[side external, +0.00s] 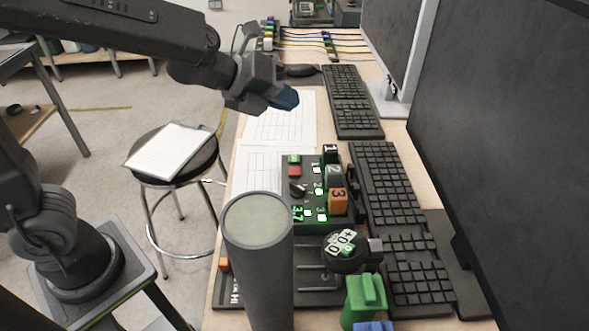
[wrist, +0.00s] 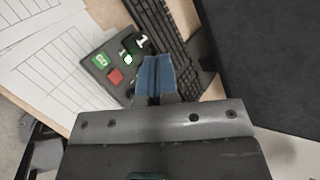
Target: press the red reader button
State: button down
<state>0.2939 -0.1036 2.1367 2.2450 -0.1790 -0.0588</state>
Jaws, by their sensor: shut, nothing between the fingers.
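In the wrist view the red button (wrist: 115,76) lies just left of my blue fingertips and is fully visible. My gripper (side external: 286,98) is in the air above the paper sheets, up and slightly left of the box in the side view. In the wrist view the gripper (wrist: 153,75) has its blue fingers together with nothing between them. The gripper is apart from the button.
Numbered blocks in black, grey and orange (side external: 338,200) stand along the box's right side. A tall grey cylinder (side external: 258,275) stands at the near left. A round black knob (side external: 345,252) and a green block (side external: 365,297) are nearer. Keyboards (side external: 385,185) and monitors line the right.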

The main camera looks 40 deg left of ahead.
aim_at(293, 169)
jog(key=shift+d+f+m+g, duration=0.35)
jog(key=shift+f+m+g, duration=0.35)
jog(key=shift+m, duration=0.4)
jog(key=shift+d+f+m+g, duration=0.35)
jog(key=shift+f+m+g, duration=0.35)
jog(key=shift+m, duration=0.4)
jog(key=shift+f, duration=0.1)
jog(key=shift+f, duration=4.35)
jog(key=shift+f, duration=0.45)
jog(key=shift+f, duration=0.35)
jog(key=shift+r, duration=0.8)
